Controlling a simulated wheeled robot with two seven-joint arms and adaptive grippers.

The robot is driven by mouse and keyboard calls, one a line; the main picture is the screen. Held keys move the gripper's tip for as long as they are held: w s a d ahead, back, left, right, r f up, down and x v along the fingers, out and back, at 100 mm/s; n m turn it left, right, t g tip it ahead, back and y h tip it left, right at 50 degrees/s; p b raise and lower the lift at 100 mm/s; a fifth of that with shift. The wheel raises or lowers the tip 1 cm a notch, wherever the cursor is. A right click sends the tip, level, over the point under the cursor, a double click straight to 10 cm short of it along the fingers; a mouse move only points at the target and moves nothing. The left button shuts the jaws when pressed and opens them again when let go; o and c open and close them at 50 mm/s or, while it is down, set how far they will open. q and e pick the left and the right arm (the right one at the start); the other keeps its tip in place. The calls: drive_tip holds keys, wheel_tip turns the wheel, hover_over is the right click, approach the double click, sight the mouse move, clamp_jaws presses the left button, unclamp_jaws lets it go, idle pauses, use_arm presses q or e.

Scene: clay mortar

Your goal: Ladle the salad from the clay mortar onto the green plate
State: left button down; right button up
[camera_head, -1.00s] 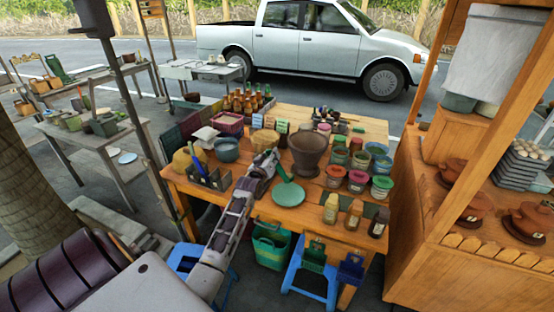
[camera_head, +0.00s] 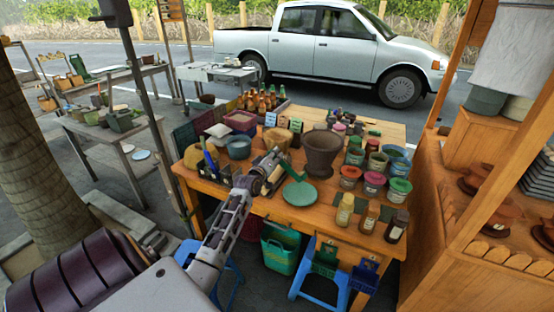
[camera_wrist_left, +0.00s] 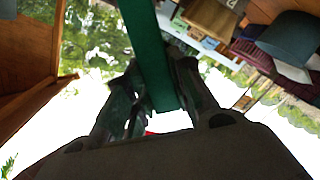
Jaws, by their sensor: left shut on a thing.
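The clay mortar (camera_head: 321,152) stands upright on the wooden table, a dark brown flared pot. The green plate (camera_head: 300,194) lies flat in front of it, to its lower left. My left gripper (camera_head: 272,163) is at the plate's upper left and left of the mortar. It is shut on a green ladle (camera_head: 290,166), whose handle also shows between the fingers in the left wrist view (camera_wrist_left: 148,45). The ladle's bowl is hard to make out. The salad inside the mortar cannot be seen. My right gripper is not in view.
Several colourful tubs (camera_head: 374,183) stand right of the mortar, with sauce bottles (camera_head: 369,217) at the front right. A blue-grey bowl (camera_head: 238,147) and a dark utensil caddy (camera_head: 213,182) stand to the left. Glass bottles (camera_head: 264,101) are at the back.

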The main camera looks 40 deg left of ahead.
use_arm(q)
drive_tip(key=shift+s+a+f+n+b, duration=0.1)
drive_tip(key=shift+a+f+n+b, duration=0.25)
drive_tip(key=shift+f+b, duration=0.1)
drive_tip(key=shift+s+a+f+n+b, duration=0.1)
drive_tip(key=shift+a+f+n+b, duration=0.15)
drive_tip(key=shift+b, duration=0.25)
drive_tip(key=a+f+n+b, duration=0.2)
drive_tip(key=f+b, duration=0.1)
drive_tip(key=s+a+f+n+b, duration=0.1)
drive_tip(key=shift+f+n+b, duration=0.2)
drive_tip(key=shift+n+b, duration=0.1)
drive_tip(key=shift+n, duration=0.1)
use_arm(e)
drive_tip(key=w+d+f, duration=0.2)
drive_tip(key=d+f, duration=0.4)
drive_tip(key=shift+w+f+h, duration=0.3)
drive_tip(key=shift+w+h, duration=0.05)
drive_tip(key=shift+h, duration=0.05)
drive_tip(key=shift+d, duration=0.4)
use_arm(q)
drive_tip(key=shift+r, duration=0.1)
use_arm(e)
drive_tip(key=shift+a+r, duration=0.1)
